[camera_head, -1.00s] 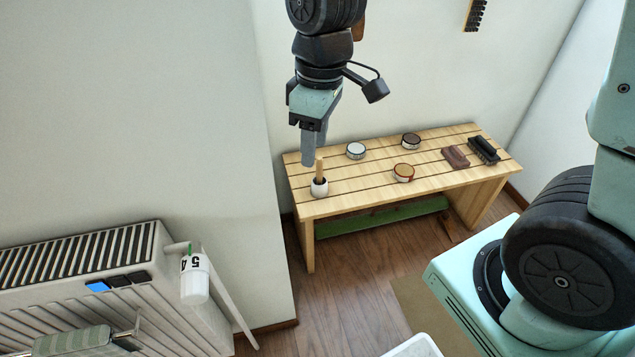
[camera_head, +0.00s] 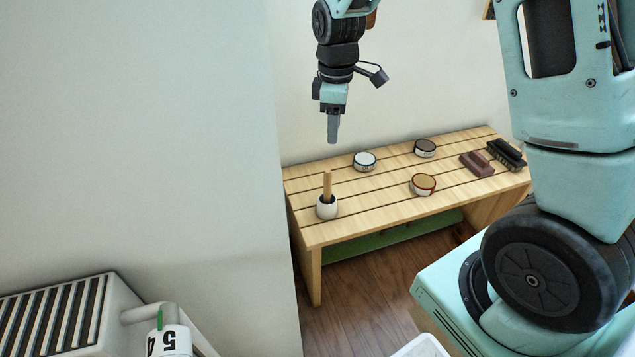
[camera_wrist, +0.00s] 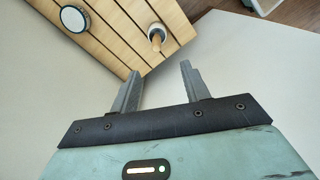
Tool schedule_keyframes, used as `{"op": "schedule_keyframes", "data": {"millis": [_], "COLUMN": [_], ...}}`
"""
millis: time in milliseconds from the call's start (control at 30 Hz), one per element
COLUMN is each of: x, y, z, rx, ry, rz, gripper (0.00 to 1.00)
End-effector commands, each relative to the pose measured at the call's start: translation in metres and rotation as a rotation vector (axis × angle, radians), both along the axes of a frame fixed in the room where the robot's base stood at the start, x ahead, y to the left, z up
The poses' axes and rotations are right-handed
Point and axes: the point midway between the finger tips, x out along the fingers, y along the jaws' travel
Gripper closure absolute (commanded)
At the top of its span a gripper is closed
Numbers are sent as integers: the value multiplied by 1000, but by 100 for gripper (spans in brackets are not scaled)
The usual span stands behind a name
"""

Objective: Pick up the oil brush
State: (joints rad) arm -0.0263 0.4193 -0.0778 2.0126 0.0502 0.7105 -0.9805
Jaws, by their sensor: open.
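The oil brush (camera_head: 327,186) stands upright, its wooden handle rising from a small white pot with a dark opening (camera_head: 327,211). The pot sits at the left end of the slatted wooden bench (camera_head: 375,204). My gripper (camera_head: 333,140) hangs above the bench, pointing down, apart from the handle and above it. In the wrist view my gripper (camera_wrist: 160,82) has its two fingers spread with nothing between them. The brush handle (camera_wrist: 156,43) shows there beyond the fingertips, slightly left of the middle of the gap.
On the bench are a white-lidded tin (camera_head: 364,161), a dark-lidded tin (camera_head: 425,147), an amber-topped tin (camera_head: 423,184), a brown brush (camera_head: 477,163) and a black brush (camera_head: 506,153). Walls stand behind and left of the bench. A radiator (camera_head: 60,315) is at lower left.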

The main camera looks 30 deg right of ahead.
Motion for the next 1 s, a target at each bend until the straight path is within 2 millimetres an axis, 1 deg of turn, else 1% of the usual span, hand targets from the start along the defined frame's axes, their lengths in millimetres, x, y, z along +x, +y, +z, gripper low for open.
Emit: {"op": "schedule_keyframes", "data": {"millis": [67, 167, 267, 500, 633, 733, 1000], "x": [0, 0, 0, 0, 0, 1, 2], "y": [-1, -2, -2, -1, -1, -1, -1], "z": [-3, -13, -31, -83, -106, -118, -132], "rx": [-1, -1, -2, -1, -2, -2, -2], "ry": [1, 3, 5, 5, 4, 3, 1], "rz": [1, 1, 1, 2, 1, 1, 0], "gripper": [54, 54, 54, 54, 54, 54, 54]}}
